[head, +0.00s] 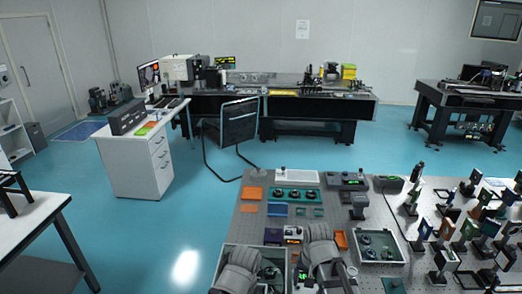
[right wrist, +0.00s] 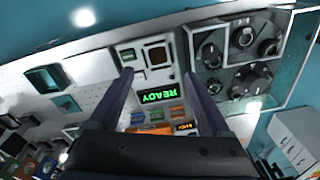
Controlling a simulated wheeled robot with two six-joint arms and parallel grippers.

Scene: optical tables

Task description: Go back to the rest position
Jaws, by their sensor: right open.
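My right gripper shows in the right wrist view (right wrist: 157,74). Its two dark fingers stand wide apart with nothing between them. Beyond the fingertips is a grey instrument panel with a green READY display (right wrist: 157,95), and I see no contact with it. In the head view both of my arms are at the bottom edge, folded close in front of me over the near edge of the optical table (head: 390,222). My left gripper cannot be made out there.
The optical table carries orange blocks (head: 252,193), a knobbed tray (head: 378,258) and, at right, several mounted optics (head: 447,259). A white-topped table (head: 35,222) stands at left. A chair (head: 238,122) stands behind. Blue floor (head: 150,235) lies clear between the tables.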

